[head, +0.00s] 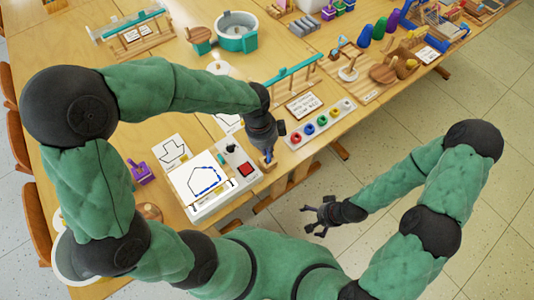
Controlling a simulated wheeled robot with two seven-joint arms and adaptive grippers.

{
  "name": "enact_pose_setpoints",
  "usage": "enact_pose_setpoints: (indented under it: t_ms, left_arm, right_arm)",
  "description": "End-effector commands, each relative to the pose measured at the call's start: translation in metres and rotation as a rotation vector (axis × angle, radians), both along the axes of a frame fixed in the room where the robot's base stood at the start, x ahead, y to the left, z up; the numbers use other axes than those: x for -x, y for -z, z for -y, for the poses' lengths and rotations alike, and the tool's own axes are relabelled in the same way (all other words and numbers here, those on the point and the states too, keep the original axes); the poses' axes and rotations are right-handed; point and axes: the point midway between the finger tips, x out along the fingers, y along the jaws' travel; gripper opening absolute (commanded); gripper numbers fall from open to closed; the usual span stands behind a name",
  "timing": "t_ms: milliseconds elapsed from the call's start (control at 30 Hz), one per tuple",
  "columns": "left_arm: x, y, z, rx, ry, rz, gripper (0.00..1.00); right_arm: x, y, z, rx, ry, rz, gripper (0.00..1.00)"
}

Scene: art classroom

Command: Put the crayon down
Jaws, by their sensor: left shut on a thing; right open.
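My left gripper (267,152) is at the table's front edge, just right of a white drawing device. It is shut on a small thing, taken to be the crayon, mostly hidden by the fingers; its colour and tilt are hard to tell. The white drawing device (212,204) holds a sheet (197,178) with a house-like outline, partly traced in blue. My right gripper (316,214) is open and empty, out over the floor in front of the table.
A white strip with coloured rings (321,125) lies right of my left gripper. A card with an arrow outline (172,151) and a purple object (141,173) lie to the left. A teal rail (294,72) and a wooden tray (372,88) stand behind.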

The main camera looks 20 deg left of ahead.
Motion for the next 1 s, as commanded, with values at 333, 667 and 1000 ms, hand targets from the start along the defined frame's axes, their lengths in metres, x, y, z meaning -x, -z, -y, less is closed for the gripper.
enact_pose_setpoints:
  t_ms: [333, 667, 1000]
  left_arm:
    - [-0.005, 0.039, -0.004, 0.0, -0.001, -0.002, 0.0]
    - [-0.005, 0.04, -0.004, 0.0, -0.001, -0.001, 0.0]
    - [-0.005, 0.041, -0.003, 0.0, -0.001, -0.001, 0.36]
  right_arm:
    - [0.0, 0.018, 0.0, 0.0, 0.0, 0.0, 1.0]
    - [0.0, 0.018, 0.0, 0.0, 0.0, 0.0, 1.0]
    - [0.0, 0.018, 0.0, 0.0, 0.0, 0.0, 1.0]
